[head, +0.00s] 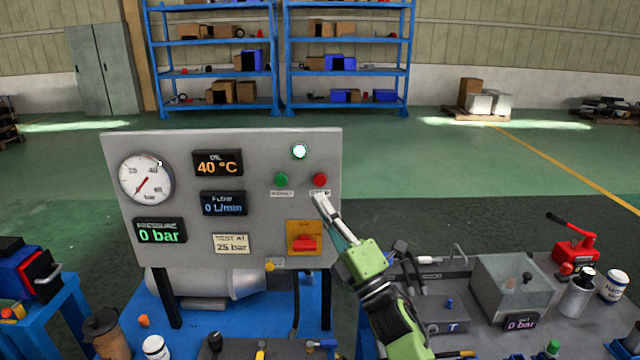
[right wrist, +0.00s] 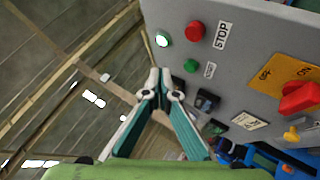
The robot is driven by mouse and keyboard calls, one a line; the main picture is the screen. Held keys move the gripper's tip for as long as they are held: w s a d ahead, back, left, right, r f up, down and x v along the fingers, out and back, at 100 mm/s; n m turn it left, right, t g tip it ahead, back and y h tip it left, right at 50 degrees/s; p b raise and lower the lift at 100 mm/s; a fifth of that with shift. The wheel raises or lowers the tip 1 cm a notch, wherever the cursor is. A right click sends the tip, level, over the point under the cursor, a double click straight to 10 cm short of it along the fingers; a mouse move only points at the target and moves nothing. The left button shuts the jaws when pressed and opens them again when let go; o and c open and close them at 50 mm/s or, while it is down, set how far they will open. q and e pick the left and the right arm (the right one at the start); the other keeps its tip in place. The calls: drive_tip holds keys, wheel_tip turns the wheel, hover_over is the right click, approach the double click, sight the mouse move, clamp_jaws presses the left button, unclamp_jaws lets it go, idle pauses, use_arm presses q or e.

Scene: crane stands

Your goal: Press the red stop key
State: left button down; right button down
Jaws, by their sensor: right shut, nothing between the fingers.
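The red stop key (head: 320,180) is a round button at the upper right of the grey control panel (head: 190,262). In the right wrist view the red key (right wrist: 194,31) shows with a STOP label (right wrist: 222,35) beside it. My right gripper (head: 318,200) is shut and empty, with its fingertips just below the key in the head view, partly over its label. In the right wrist view the fingertips (right wrist: 160,78) appear apart from the key, which is above and right of them. My left gripper is not in view.
A green button (head: 281,179) sits left of the red key, and a lit white lamp (head: 300,151) above. A red rotary switch (head: 304,243) on a yellow plate is below. A glass-like tank (head: 510,285) and red hand pump (head: 575,252) stand at right.

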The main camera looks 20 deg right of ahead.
sight(320, 180)
drive_tip(key=w+d+b, duration=0.1)
drive_tip(key=w+b, duration=0.1)
drive_tip(key=w, duration=0.4)
drive_tip(key=shift+d, duration=0.35)
drive_tip(key=shift+w, duration=0.1)
idle(1.0)
drive_tip(key=shift+w+d+b, duration=0.1)
drive_tip(key=shift+w+b, duration=0.2)
drive_tip(key=shift+b, duration=0.1)
drive_tip(key=shift+w+d+b, duration=0.15)
drive_tip(key=shift+w+b, duration=0.25)
drive_tip(key=shift+w, duration=0.05)
idle(0.7)
drive_tip(key=shift+s, duration=0.1)
drive_tip(key=shift+s+a+p, duration=0.25)
drive_tip(key=shift+s+p, duration=0.1)
drive_tip(key=shift+s, duration=0.45)
